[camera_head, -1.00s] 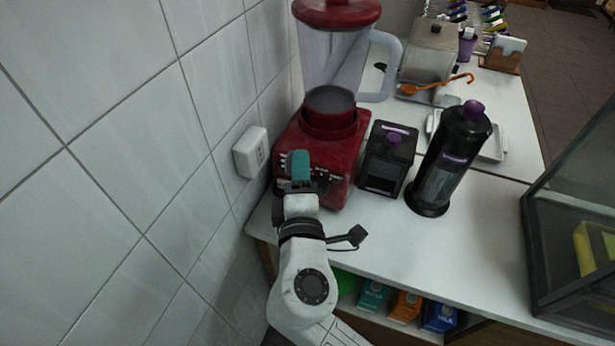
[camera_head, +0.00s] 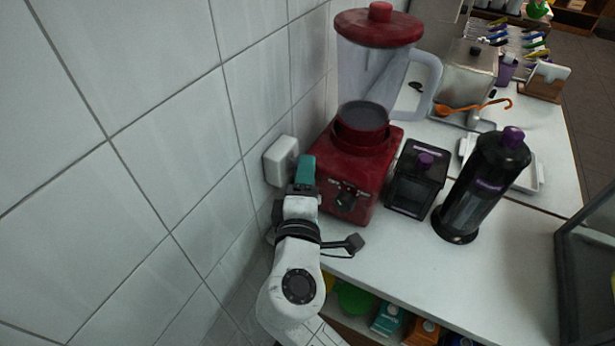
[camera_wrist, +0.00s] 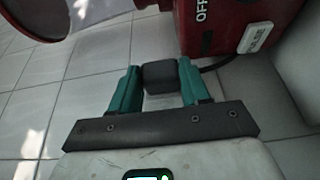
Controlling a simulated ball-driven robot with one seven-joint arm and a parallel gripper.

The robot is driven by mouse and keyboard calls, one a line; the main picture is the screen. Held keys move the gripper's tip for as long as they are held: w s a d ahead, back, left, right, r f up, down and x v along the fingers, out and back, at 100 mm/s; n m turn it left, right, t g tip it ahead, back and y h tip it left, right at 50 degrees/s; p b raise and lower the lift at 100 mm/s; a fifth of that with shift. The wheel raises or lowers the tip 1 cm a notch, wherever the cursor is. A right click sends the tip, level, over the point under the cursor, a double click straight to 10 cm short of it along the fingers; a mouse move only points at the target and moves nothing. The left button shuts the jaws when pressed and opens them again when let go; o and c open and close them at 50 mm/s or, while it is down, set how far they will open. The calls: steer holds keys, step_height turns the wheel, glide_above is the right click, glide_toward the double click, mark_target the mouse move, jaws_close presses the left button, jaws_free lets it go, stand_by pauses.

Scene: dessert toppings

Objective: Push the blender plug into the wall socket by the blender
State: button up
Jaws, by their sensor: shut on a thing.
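The blender plug (camera_wrist: 163,77), a small dark block, sits between the teal fingers of my gripper (camera_wrist: 155,84) in the wrist view. A dark cable (camera_wrist: 215,64) runs from it to the right towards the red blender base. In the head view my gripper (camera_head: 306,170) is between the white wall socket (camera_head: 282,160) and the red blender (camera_head: 357,165), just right of the socket in the picture. The plug is hidden there behind the gripper. I cannot tell the gap between plug and socket. The socket's face is seen only obliquely.
A black box with a purple knob (camera_head: 417,180) and a dark bottle with a purple cap (camera_head: 482,190) stand right of the blender. The tiled wall (camera_head: 165,150) is close on the left. The front counter (camera_head: 455,285) is clear.

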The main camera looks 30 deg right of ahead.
steer(key=shift+w+a, duration=0.3)
steer(key=shift+w, duration=0.15)
stand_by(1.3)
steer(key=o, duration=1.2)
steer(key=b+v, duration=0.2)
steer(key=v, duration=0.9)
steer(key=shift+d, duration=0.1)
